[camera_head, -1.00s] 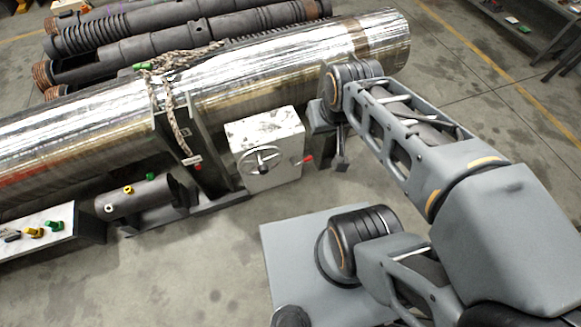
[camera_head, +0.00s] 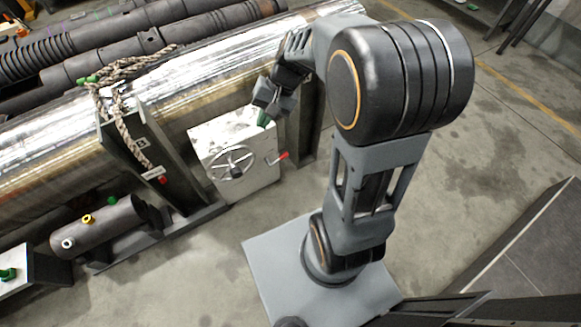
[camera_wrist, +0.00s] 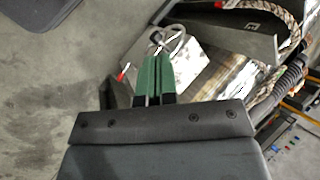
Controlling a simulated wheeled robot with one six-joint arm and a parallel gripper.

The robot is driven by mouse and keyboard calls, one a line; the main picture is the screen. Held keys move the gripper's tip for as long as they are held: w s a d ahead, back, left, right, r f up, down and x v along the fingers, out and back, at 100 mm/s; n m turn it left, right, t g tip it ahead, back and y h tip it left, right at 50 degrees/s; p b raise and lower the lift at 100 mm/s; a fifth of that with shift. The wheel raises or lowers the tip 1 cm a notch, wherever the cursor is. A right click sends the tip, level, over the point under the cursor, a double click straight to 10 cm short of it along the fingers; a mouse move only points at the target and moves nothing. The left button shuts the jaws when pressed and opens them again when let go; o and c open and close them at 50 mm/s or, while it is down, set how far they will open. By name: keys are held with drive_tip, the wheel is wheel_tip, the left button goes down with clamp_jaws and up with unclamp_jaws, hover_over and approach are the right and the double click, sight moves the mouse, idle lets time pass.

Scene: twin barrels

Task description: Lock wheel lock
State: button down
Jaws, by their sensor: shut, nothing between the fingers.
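My gripper (camera_head: 263,119), with green fingers, is over the box's top right part, apart from the wheel as far as I can tell. In the wrist view my gripper (camera_wrist: 155,72) is shut and empty, its fingers side by side. The handwheel (camera_wrist: 168,43) shows just beyond the fingertips and is partly hidden by them. The red lever tip (camera_wrist: 122,73) is left of the fingers.
A large shiny barrel (camera_head: 60,135) lies behind the box, with a rope (camera_head: 120,110) over it. A dark bracket (camera_head: 165,175) and a small cylinder (camera_head: 100,228) stand left of the box. Clear floor (camera_head: 190,280) lies in front.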

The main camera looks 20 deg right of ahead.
drive_tip(key=w+d+f+m+t+y+b, duration=0.2)
drive_tip(key=w+d+f+m+y+b, duration=0.25)
drive_tip(key=f, duration=0.65)
drive_tip(key=w+d+f+m+t+y+b, duration=0.1)
drive_tip(key=w+f+m+t+y+b, duration=0.15)
drive_tip(key=w+f+b, duration=0.7)
drive_tip(key=w+d+f+m+t+y+b, duration=0.2)
drive_tip(key=w+f+m+y, duration=0.15)
drive_tip(key=f, duration=1.05)
drive_tip(key=s+d+f+m+t+h+b, duration=0.2)
drive_tip(key=d+f+m+t+h+b, duration=0.1)
drive_tip(key=f, duration=0.7)
drive_tip(key=s+d+f+m+t+h+b, duration=0.2)
drive_tip(key=d+f+m+t+h+b, duration=0.1)
drive_tip(key=f+t, duration=0.5)
drive_tip(key=s+d+f+m+t+h+b, duration=0.2)
drive_tip(key=d+f+m+t+b, duration=0.3)
drive_tip(key=f, duration=0.9)
drive_tip(key=d+m+t+h, duration=0.1)
drive_tip(key=d, duration=0.1)
drive_tip(key=shift+s+d+f, duration=0.25)
drive_tip(key=shift+s+d, duration=0.1)
drive_tip(key=shift+d, duration=0.05)
drive_tip(key=shift+m, duration=0.25)
